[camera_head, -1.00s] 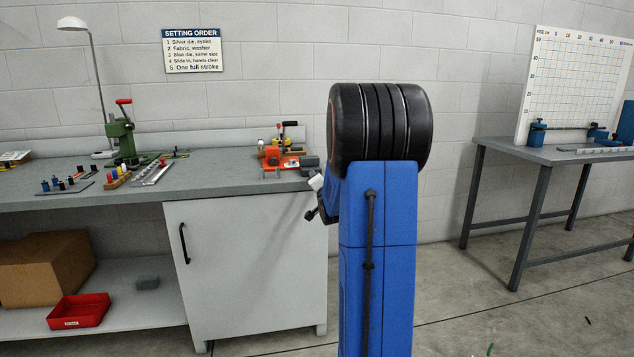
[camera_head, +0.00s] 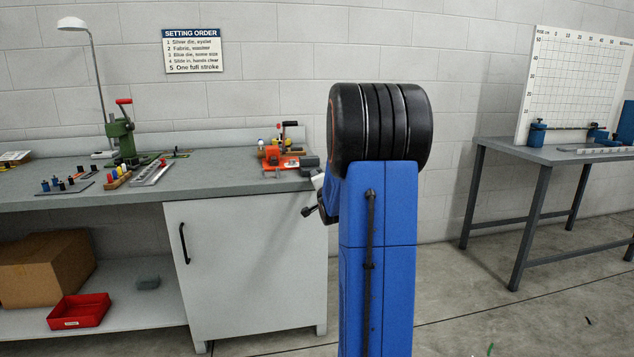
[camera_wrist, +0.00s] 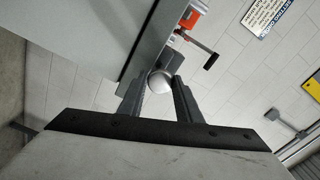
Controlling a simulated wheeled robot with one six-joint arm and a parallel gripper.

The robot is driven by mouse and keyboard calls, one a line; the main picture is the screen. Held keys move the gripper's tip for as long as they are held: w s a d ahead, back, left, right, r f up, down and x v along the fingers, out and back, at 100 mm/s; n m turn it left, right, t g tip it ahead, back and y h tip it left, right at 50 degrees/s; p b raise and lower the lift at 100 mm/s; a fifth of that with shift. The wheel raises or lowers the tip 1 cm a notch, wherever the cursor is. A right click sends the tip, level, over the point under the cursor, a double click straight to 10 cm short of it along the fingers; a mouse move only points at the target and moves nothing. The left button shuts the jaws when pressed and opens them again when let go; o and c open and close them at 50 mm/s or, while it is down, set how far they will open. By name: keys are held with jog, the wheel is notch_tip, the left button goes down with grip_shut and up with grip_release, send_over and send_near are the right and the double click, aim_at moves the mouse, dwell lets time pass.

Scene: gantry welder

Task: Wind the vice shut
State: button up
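An orange-red device with a grey block (camera_head: 282,161), which looks like the vice, sits at the right end of the grey workbench. In the head view my arm hides most of my gripper, beside the bench's right end. The vice's jaws are too small to make out.
The workbench (camera_head: 120,190) holds a green press (camera_head: 122,138), a lamp (camera_head: 73,23) and small parts. Below are a cabinet (camera_head: 245,265), a cardboard box (camera_head: 45,268) and a red bin (camera_head: 79,311).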

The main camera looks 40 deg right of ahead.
jog(key=o, duration=0.4)
jog(key=shift+f, duration=0.15)
jog(key=shift+c, duration=0.2)
jog(key=shift+s+a, duration=0.1)
jog(key=v, duration=1.7)
jog(key=shift+s, duration=0.15)
